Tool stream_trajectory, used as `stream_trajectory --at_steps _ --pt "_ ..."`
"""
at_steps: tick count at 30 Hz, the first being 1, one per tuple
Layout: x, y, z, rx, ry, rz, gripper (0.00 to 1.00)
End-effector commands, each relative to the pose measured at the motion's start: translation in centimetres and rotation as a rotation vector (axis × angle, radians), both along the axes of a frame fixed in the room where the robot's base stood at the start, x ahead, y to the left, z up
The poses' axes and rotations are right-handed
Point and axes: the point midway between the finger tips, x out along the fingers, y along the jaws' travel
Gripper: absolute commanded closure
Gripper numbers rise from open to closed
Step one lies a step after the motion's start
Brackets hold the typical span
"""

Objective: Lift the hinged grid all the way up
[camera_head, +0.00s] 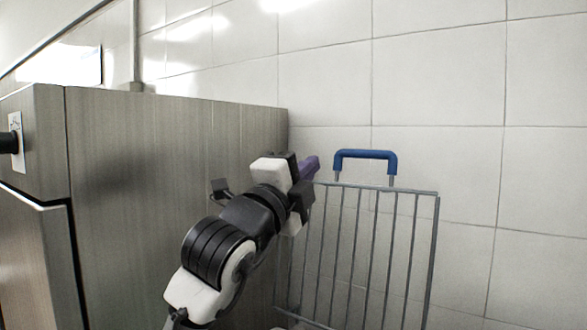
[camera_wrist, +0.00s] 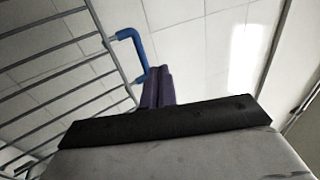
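The hinged grid (camera_head: 434,240) is a grey metal frame with parallel bars, standing roughly upright in the head view. A blue U-shaped handle (camera_head: 365,154) sits on its top edge. My gripper (camera_head: 309,167), with purple fingers, is at the grid's upper left corner, left of the handle. In the wrist view the fingers (camera_wrist: 158,86) lie side by side, closed with nothing visible between them. The handle (camera_wrist: 142,62) appears just left of the fingertips there, and the grid (camera_wrist: 112,57) fills the left side. Whether the fingers touch the grid is unclear. The grid's lower end is cut off.
A grey wood-grain cabinet (camera_head: 165,170) stands to the left, close beside my arm. A white tiled wall (camera_head: 510,120) is behind the grid. The space right of the grid looks clear. The basket below is not clearly visible.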

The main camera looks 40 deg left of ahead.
Motion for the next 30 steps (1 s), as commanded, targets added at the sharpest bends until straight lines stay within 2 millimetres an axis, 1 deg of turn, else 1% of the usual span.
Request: stream_trajectory --at_steps 4,14,17,20,24,26,27,30 --pt "0.6 0.0 0.3 0.0 -0.001 -0.001 1.0" --pt "0.7 0.0 0.3 0.0 0.001 -0.001 1.0" --pt "1.6 0.1 0.8 -0.004 0.024 -0.002 1.0" --pt "3.8 0.2 1.6 -0.007 0.077 -0.003 1.0" --pt "7.6 0.3 2.4 -0.014 0.172 -0.003 1.0" --pt "9.3 0.2 2.5 -0.014 0.212 -0.004 1.0" --pt "10.5 0.2 2.4 -0.016 0.233 -0.005 1.0" --pt "12.9 0.3 1.9 -0.018 0.252 -0.004 1.0"
